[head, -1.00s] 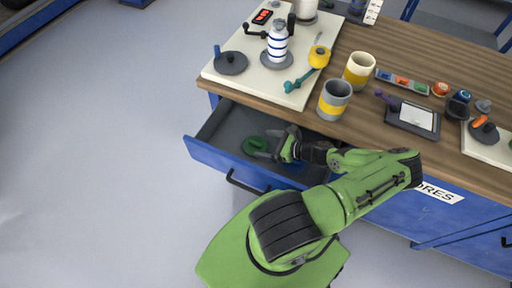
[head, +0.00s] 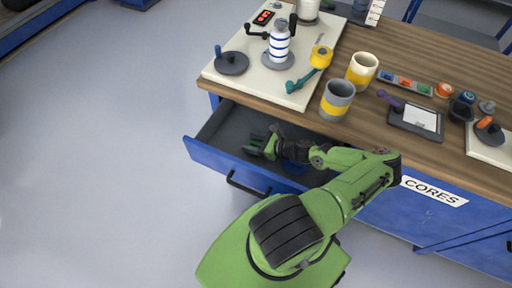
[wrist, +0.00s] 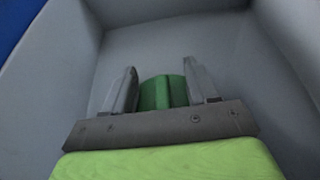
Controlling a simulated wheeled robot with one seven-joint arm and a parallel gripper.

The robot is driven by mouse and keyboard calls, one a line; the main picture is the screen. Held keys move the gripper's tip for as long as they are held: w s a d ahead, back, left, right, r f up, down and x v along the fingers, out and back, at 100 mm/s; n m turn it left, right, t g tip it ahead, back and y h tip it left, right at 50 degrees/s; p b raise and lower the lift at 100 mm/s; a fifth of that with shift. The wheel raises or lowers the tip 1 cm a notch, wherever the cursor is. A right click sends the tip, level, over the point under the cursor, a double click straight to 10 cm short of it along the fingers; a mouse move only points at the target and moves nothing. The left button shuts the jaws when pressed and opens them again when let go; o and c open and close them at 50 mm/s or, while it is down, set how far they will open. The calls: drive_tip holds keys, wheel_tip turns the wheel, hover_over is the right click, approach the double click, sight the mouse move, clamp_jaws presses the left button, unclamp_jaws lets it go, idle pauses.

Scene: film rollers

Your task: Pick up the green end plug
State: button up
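The green end plug (wrist: 162,93) lies in the open drawer and shows in the wrist view between my two fingers. It is round with a raised bar across its middle. My gripper (wrist: 160,82) is open, with one finger on each side of the plug. I cannot tell whether the fingers touch its sides. In the head view my gripper (head: 262,143) reaches down into the drawer (head: 222,124), and it largely hides the plug there.
The drawer's walls surround my gripper, and a blue item (head: 294,166) lies in it under my arm. Above is the wooden bench (head: 300,108) with a grey-and-yellow cup (head: 337,101), a cream-and-yellow cup (head: 362,71) and a pale board (head: 250,80).

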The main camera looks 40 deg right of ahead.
drive_tip(key=shift+s+f, duration=0.15)
drive_tip(key=shift+f, duration=0.1)
clamp_jaws()
drive_tip(key=shift+r, duration=0.1)
